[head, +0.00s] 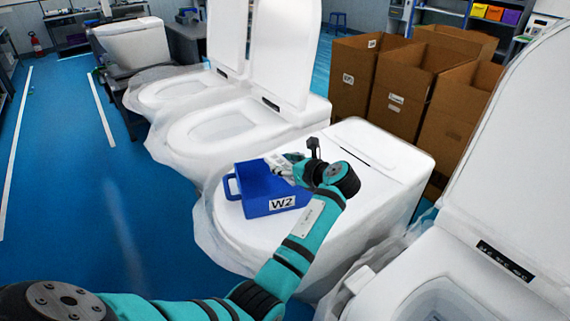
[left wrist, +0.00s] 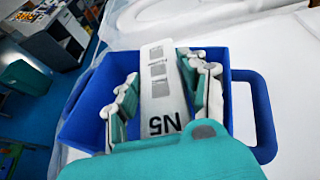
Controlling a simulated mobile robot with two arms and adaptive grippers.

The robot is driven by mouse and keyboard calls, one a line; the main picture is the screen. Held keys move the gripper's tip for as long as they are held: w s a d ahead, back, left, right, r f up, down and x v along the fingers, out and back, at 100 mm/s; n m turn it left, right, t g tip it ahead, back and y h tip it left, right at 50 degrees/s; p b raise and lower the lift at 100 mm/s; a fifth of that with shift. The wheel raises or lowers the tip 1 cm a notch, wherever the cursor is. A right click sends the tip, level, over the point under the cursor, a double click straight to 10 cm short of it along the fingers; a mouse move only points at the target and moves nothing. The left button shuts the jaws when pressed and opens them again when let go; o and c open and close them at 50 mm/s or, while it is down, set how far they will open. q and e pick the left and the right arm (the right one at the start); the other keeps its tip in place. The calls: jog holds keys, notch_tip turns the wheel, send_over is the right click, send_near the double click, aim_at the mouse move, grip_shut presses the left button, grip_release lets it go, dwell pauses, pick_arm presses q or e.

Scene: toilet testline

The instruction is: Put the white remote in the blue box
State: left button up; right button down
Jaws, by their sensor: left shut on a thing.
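The blue box (head: 262,192) with a W2 label and a side handle stands on the closed lid of a white toilet (head: 355,190). In the left wrist view the box (left wrist: 85,125) lies under and around my gripper, its handle at the right. My left gripper (head: 285,166) is over the box's open top, coming from the right. In the left wrist view my left gripper (left wrist: 155,75) is shut on the white remote (left wrist: 161,95), a long pale bar with grey marks and dark characters. The remote is over the box opening; whether it touches the bottom I cannot tell. My right gripper is not in view.
Open-lidded toilets (head: 225,125) wrapped in plastic stand behind, and another toilet (head: 500,255) stands at the right front. Several cardboard boxes (head: 400,90) stand at the back right. Blue floor (head: 90,215) is clear at the left.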

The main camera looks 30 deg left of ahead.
pick_arm(q)
jog(key=o, duration=1.1)
jog(key=shift+f, duration=0.1)
jog(key=shift+c, duration=0.2)
jog(key=shift+o, duration=0.8)
jog(key=shift+d, duration=0.15)
jog(key=b+v, duration=0.2)
jog(key=v, duration=1)
jog(key=shift+b, duration=0.3)
